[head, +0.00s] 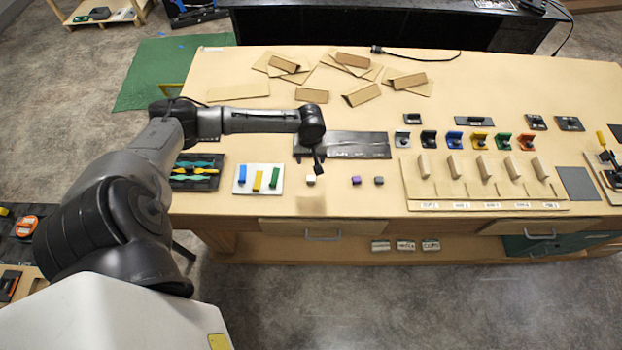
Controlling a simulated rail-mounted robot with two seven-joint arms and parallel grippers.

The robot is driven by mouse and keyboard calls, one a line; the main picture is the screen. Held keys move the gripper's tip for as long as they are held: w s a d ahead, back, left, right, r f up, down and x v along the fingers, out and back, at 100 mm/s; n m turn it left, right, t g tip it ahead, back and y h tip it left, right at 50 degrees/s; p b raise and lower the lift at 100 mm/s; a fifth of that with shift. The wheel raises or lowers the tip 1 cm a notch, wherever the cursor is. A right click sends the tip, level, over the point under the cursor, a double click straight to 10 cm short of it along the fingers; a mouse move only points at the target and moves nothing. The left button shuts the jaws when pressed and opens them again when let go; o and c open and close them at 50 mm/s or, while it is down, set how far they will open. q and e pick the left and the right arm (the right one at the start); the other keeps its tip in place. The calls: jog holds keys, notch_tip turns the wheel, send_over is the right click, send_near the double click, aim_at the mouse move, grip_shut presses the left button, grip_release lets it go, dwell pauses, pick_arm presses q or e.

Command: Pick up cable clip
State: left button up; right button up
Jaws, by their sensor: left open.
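My left gripper (318,161) hangs down at the end of my left arm, over the front middle of the table. Its fingers are small and dark here, and it looks open and empty. Just below its tips a small white block-like piece (311,180) lies on the table; I cannot tell whether they touch. To its right lie a small purple piece (356,181) and a small dark grey piece (379,181). Which of these small pieces is the cable clip, I cannot tell for sure. My right gripper does not show.
A dark flat plate (362,146) lies behind the gripper. A white tray (243,188) with coloured bars is to the left. On the right are a wooden rack (414,188) with upright blocks and a row of coloured brackets (455,140). Cardboard pieces (238,91) lie at the back.

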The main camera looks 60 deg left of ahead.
pick_arm(q)
send_over(311, 176)
notch_tip(311, 176, down, 6)
jog(key=shift+f, duration=0.15)
notch_tip(311, 176, down, 4)
jog(key=shift+s+d+f+p, duration=0.1)
jog(key=shift+p, duration=0.25)
jog(key=shift+f, duration=0.55)
jog(key=c, duration=1)
